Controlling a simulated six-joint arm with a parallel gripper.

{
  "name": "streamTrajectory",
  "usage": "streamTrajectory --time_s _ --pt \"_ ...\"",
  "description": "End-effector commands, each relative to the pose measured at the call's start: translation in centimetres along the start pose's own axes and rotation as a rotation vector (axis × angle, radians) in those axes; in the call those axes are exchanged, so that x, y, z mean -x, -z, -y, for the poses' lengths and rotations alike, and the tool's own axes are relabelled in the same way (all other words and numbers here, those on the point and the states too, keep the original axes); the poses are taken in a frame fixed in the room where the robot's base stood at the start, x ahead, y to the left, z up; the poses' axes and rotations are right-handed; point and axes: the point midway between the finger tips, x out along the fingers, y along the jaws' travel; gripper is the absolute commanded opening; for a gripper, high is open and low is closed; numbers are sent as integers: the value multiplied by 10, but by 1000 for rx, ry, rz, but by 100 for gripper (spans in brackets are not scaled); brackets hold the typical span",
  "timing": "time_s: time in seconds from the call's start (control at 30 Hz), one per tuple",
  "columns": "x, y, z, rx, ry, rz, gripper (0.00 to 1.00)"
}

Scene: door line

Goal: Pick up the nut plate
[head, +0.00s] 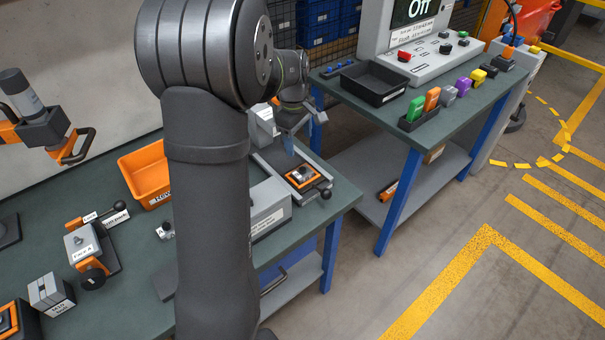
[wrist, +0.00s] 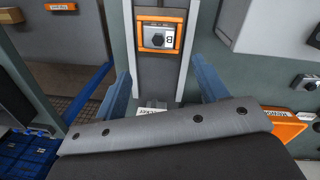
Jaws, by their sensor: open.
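A grey plate with a dark hex nut and a letter B, which looks like the nut plate (wrist: 158,38), sits inside an orange frame in the wrist view. In the head view the nut plate (head: 302,176) is at the right end of the green bench, on a dark fixture with a black knob. My gripper (wrist: 163,78) is open and empty, its two blue fingers wide apart. The plate shows beyond the fingertips, between their lines, and is not touched. In the head view my gripper (head: 291,146) is above and slightly left of the plate; my arm hides part of the bench.
An orange bin (head: 146,176) and a grey labelled box (head: 268,212) stand on the bench. A clamp-like fixture (head: 85,247) is at the left. A second table holds a black tray (head: 374,83) and several coloured blocks. The floor at the right is clear.

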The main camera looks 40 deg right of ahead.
Motion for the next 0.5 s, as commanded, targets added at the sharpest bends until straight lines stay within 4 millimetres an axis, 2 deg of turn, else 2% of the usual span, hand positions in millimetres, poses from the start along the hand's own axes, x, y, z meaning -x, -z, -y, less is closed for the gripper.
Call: streamTrajectory --time_s 0.3,0.5 --pt "30 11 38 824 -163 150 66" --pt "41 14 51 1160 -209 234 66"
